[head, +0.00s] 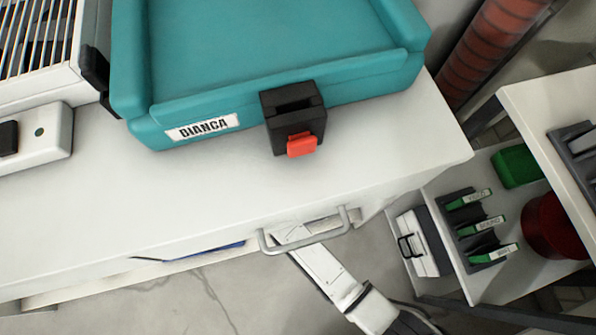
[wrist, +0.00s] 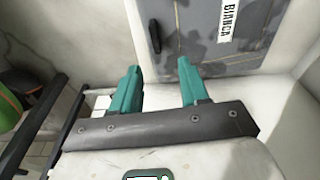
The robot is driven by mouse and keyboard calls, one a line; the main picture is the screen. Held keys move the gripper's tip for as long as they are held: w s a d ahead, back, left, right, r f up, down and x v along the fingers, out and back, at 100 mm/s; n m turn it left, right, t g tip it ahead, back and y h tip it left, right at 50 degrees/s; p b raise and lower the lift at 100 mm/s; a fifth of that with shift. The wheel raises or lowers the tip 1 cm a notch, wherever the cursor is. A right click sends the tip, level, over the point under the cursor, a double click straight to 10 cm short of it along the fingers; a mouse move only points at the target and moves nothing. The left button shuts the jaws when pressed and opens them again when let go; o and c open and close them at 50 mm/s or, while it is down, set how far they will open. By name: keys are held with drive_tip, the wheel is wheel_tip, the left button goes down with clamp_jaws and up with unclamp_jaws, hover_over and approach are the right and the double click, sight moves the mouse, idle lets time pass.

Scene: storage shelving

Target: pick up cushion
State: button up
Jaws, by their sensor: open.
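I cannot make out a cushion in either view. My gripper (wrist: 158,72) shows in the wrist view with two teal fingers held apart and nothing between them. Beyond the fingertips is a grey panel (wrist: 195,50) with a dark handle and a white label reading BIANCA. I cannot tell how far the fingertips are from that panel. The gripper's fingers do not show in the head view.
A teal case (head: 270,50) labelled BIANCA sits on a white worktop (head: 250,185) with a metal handle (head: 305,232) at its front. At right, shelving (head: 470,285) holds a green box (head: 516,166) and a dark red round container (head: 550,228). Concrete floor shows below.

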drive_tip(key=f+b, duration=0.1)
drive_tip(key=f, duration=0.2)
drive_tip(key=f+b, duration=0.1)
drive_tip(key=f, duration=0.1)
drive_tip(key=shift+d+f+b, duration=0.3)
drive_tip(key=shift+d+b, duration=0.05)
drive_tip(key=shift+d, duration=0.05)
drive_tip(key=f+b, duration=0.2)
drive_tip(key=f, duration=0.1)
drive_tip(key=f+b, duration=0.1)
drive_tip(key=shift+s+d+f, duration=0.2)
drive_tip(key=shift+d, duration=0.05)
drive_tip(key=shift+f, duration=0.45)
drive_tip(key=shift+r, duration=0.1)
drive_tip(key=shift+d, duration=0.1)
clamp_jaws()
